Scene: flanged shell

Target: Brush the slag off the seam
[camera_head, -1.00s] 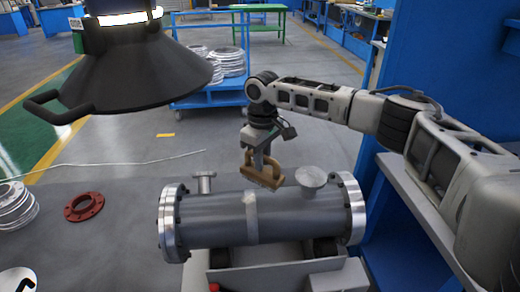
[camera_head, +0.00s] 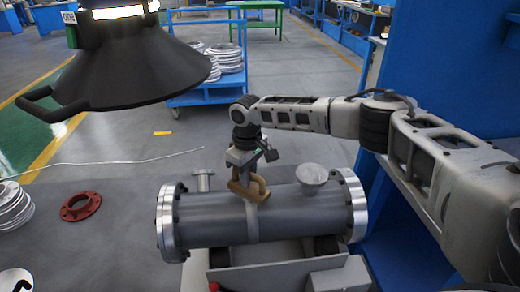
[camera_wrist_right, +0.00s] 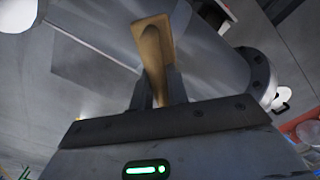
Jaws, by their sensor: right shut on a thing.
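A grey flanged shell (camera_head: 290,220) lies on its side in the head view, with a bright flange at each end and two nozzles on top. A lighter seam band (camera_head: 252,221) runs around its middle. My right gripper (camera_head: 243,176) is above the shell near the seam, shut on a tan wooden brush (camera_head: 256,190). The brush is at the top of the shell by the seam; I cannot tell whether its bristles touch. In the right wrist view the brush (camera_wrist_right: 153,45) sits between the fingers, and the bristles are hidden. My left gripper is not in view.
A black extraction hood (camera_head: 130,70) hangs at upper left. A red flange ring (camera_head: 80,206) and a stack of metal rings (camera_head: 12,208) lie at left. A blue cart (camera_head: 205,98) stands behind. A blue structure (camera_head: 450,80) is at right.

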